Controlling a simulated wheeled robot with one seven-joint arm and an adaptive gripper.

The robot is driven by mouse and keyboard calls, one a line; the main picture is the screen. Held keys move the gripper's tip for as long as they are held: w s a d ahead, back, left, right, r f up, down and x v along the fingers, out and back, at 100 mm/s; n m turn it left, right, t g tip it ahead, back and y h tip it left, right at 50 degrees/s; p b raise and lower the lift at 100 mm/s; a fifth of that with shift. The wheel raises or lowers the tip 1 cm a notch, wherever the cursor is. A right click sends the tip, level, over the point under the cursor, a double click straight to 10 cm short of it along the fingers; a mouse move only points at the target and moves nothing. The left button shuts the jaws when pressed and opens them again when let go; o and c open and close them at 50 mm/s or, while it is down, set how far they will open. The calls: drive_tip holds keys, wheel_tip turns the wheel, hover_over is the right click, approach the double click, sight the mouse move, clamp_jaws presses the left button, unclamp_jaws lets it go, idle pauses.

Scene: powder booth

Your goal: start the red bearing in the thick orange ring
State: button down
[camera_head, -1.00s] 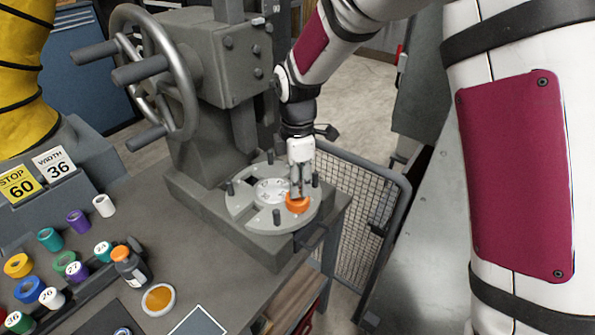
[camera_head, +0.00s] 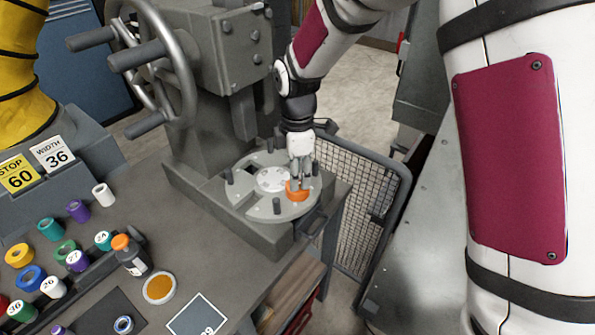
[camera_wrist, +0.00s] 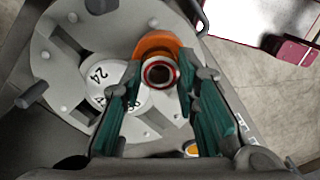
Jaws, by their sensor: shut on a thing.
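The thick orange ring (camera_head: 297,194) stands on the round grey plate of the press; it also shows in the wrist view (camera_wrist: 157,42). My gripper (camera_head: 299,178) points down over the ring. In the wrist view its two green-padded fingers (camera_wrist: 160,84) are closed on the red bearing (camera_wrist: 160,73), a small round piece with a red rim and a dark bore. The bearing appears over the ring's opening, nearer the wrist camera. I cannot tell whether it touches the ring or sits in it. In the head view the fingers hide the bearing.
The round plate (camera_head: 246,199) carries several dark upright pegs and a white numbered disc (camera_head: 272,180). The press column and handwheel stand behind at left. Coloured rolls, an orange-capped bottle (camera_head: 130,255) and an amber-filled dish (camera_head: 159,288) occupy the bench at left. A mesh guard (camera_head: 352,200) stands right of the press.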

drive_tip(key=shift+f, duration=0.5)
drive_tip(key=c, duration=1.2)
unclamp_jaws()
drive_tip(key=shift+o, duration=0.2)
wheel_tip(320, 180, up, 12)
